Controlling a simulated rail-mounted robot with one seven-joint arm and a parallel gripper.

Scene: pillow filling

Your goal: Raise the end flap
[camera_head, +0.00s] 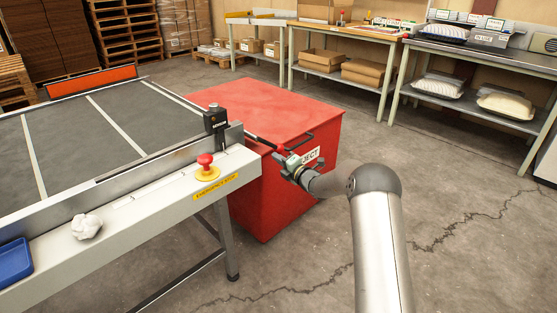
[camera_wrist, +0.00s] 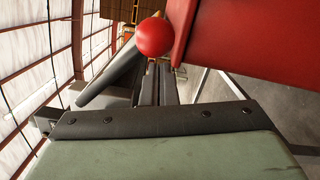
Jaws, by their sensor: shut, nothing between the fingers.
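An orange panel (camera_head: 92,80), which looks like the end flap, lies across the far end of the grey belt table. A black box (camera_head: 215,118) at the table's near corner carries a dark lever rod with a red ball knob (camera_head: 283,150). The knob (camera_wrist: 155,37) and rod (camera_wrist: 112,75) also show in the wrist view. My gripper (camera_head: 287,160) is at the knob, over the front of the red bin. In the wrist view my shut, empty fingers (camera_wrist: 157,78) point at the knob. I cannot tell whether they touch it.
The red reject bin (camera_head: 270,195), with a black handle, stands close beside the lever. A red emergency stop button (camera_head: 206,160), a crumpled white lump (camera_head: 86,227) and a blue tray (camera_head: 13,262) are on the table's side rail. Floor is clear at right.

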